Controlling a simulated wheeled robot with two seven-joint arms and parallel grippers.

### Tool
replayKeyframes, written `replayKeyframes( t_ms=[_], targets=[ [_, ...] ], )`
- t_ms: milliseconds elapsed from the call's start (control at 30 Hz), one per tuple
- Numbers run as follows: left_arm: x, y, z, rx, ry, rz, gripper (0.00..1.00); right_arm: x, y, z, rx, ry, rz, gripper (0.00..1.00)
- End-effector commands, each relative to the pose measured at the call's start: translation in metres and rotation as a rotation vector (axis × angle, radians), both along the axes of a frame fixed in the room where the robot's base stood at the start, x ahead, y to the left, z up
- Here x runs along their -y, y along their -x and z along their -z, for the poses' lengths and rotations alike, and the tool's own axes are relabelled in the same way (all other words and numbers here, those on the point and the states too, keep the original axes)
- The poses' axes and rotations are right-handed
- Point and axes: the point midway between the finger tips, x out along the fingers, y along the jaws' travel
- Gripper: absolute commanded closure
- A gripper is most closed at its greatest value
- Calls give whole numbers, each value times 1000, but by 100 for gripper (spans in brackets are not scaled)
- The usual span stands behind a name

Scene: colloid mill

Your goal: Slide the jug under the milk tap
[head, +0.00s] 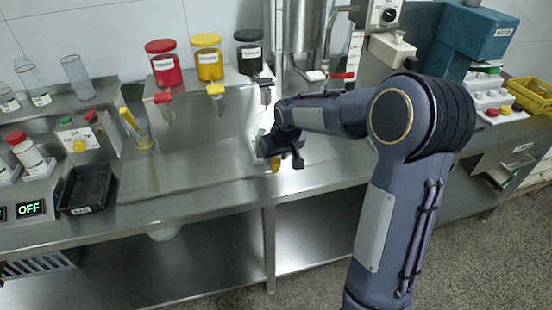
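My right gripper (287,158) is low over the steel bench, with my arm coming in from the right. The gap between its fingers does not show clearly. A pale object (257,146) and a small yellow part (275,165) show at its edges; the gripper covers most of whatever is there, so I cannot tell whether this is the jug or whether it is held. A tap with a red handle (342,76) sits below the steel vessel (302,25), behind my arm; I cannot confirm that it is the milk tap. My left gripper is not in view.
Red (165,66), yellow (208,60) and black (249,52) hoppers with taps stand on the back shelf. A glass vessel with yellow (138,130), a control box (84,140) and a black tray (87,188) are at left. The bench (195,185) is clear in the middle.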

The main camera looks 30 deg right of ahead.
Motion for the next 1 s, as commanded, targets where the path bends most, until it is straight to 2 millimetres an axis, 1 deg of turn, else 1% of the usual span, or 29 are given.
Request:
replayKeyframes(
  t_ms=[33, 133, 367, 400, 700, 867, 933, 1000],
  targets=[
    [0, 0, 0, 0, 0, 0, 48, 0, -2, 4, -1, 0, 1, 60],
    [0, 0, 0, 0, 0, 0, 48, 0, -3, 9, -1, 0, 1, 60],
    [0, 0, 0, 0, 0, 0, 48, 0, -4, 10, 1, -1, 1, 60],
    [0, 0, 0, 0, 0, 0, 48, 0, -4, 10, 1, -1, 1, 62],
    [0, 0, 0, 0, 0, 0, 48, 0, -4, 10, 1, -1, 1, 100],
    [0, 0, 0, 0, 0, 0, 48, 2, -4, 10, 1, -2, 1, 100],
    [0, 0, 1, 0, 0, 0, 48, 9, -2, 10, 0, -2, 5, 100],
    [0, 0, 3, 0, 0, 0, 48, 23, 1, 11, 0, -2, 9, 100]
  ],
)
